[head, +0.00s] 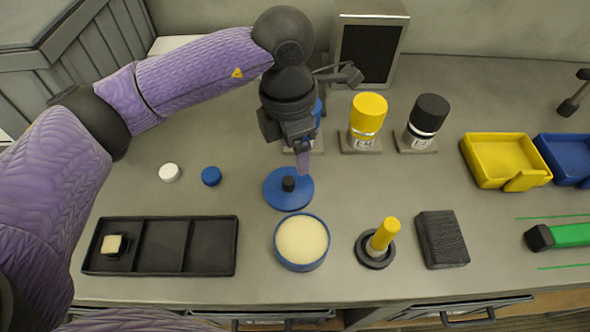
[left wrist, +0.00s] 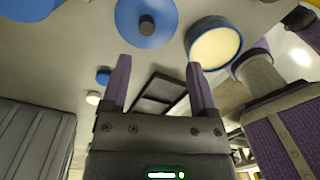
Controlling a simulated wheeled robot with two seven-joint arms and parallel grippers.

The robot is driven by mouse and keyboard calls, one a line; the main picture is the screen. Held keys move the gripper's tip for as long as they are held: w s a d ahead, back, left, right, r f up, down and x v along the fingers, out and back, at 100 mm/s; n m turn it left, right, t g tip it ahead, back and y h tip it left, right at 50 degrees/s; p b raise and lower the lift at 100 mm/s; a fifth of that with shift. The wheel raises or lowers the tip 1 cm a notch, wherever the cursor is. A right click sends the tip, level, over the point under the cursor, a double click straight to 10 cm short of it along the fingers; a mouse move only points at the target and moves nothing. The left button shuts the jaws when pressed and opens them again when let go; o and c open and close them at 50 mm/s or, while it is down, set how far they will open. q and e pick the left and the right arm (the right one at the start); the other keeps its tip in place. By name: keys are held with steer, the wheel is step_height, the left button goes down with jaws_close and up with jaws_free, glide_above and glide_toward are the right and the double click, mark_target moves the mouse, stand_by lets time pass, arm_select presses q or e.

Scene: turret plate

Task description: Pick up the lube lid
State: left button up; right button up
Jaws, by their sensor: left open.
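The lube lid, a flat blue disc with a black knob (head: 274,193), lies on the bench in the middle of the head view. It also shows at the top of the left wrist view (left wrist: 130,22). My left gripper (head: 304,168) is open and empty, with its purple fingers just above and behind the lid, apart from the knob. In the left wrist view its fingers (left wrist: 160,82) are spread wide with nothing between them. The blue lube tub (head: 301,243) with cream-coloured contents stands open in front of the lid. My right gripper is not in view.
A black divided tray (head: 161,247) lies front left, with white (head: 169,172) and blue (head: 211,176) caps behind it. Yellow (head: 368,117) and black-capped (head: 427,118) bottles stand behind. A yellow-handled tool (head: 382,236), black block (head: 442,239) and yellow bin (head: 503,160) are right.

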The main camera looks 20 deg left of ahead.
mark_target(288, 180)
arm_select(q)
steer(key=shift+y, duration=0.4)
steer(key=f, duration=0.3)
steer(key=a+f+b, duration=0.1)
steer(key=f, duration=0.5)
steer(key=shift+w+a+f+b, duration=0.15)
steer(key=shift+w+f+b, duration=0.15)
steer(key=shift+c, duration=0.3)
steer(key=shift+r, duration=0.1)
jaws_close()
